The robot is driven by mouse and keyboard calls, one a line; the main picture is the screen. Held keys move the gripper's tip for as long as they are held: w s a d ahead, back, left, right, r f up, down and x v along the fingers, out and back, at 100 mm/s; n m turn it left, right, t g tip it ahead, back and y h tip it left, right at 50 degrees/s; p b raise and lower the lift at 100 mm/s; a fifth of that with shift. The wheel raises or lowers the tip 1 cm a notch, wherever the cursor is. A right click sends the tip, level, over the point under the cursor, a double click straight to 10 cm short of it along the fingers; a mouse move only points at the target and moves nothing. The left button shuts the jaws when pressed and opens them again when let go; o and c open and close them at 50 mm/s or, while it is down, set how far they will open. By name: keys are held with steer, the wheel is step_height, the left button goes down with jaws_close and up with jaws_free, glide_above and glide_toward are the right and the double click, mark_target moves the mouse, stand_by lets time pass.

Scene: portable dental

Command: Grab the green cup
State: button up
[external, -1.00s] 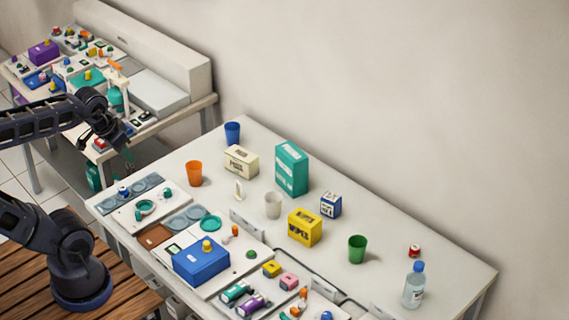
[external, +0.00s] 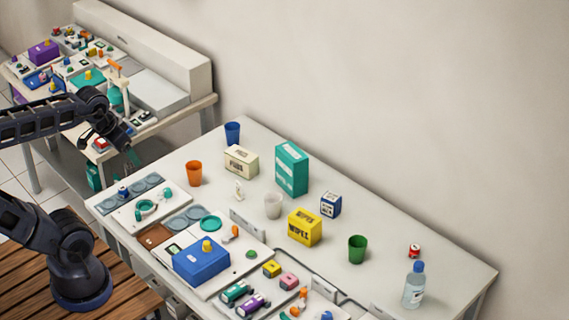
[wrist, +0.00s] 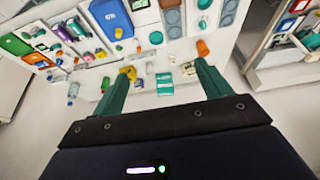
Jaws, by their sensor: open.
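The green cup (external: 357,249) stands upright on the white table, right of the yellow wipes box and left of the clear bottle. In the wrist view a small green shape (wrist: 105,84) beside the left finger looks like this cup. My gripper (external: 131,156) is at the left in the external view, beyond the table's left end and far from the cup. In the wrist view its two teal fingers (wrist: 160,70) are wide apart with nothing held between them.
An orange cup (external: 194,173), a blue cup (external: 232,133) and a clear cup (external: 272,205) stand on the table. The yellow box (external: 304,227), tall teal box (external: 291,168) and blue-capped bottle (external: 413,286) stand there too. Bare tabletop surrounds the green cup.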

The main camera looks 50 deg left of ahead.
steer(key=w+d+f+m, duration=0.1)
steer(key=w+d+m, duration=0.1)
steer(key=w+d, duration=0.5)
steer(key=w+d+f+m, duration=0.2)
steer(key=w+d, duration=0.1)
steer(key=w, duration=0.9)
steer(key=w+d+f+m, duration=0.1)
steer(key=w+d, duration=0.4)
steer(key=w, duration=0.4)
steer(key=m+g+h, duration=0.2)
steer(key=m+h, duration=0.1)
steer(key=m, duration=0.2)
glide_toward(359, 250)
steer(key=w+a+f, duration=0.2)
steer(key=shift+s+d+f+h, duration=0.1)
steer(key=shift+d+f+h, duration=0.2)
steer(key=shift+d, duration=0.1)
steer(key=x, duration=0.5)
steer(key=shift+a, duration=0.1)
steer(key=shift+w+a+x, duration=0.1)
steer(key=shift+a+x, duration=0.05)
steer(key=shift+x, duration=0.75)
steer(key=shift+w+a+x, duration=0.1)
steer(key=shift+a+x, duration=0.05)
steer(key=shift+x, duration=0.75)
steer(key=shift+a+x, duration=0.15)
steer(key=shift+x, duration=0.75)
steer(key=c, duration=1)
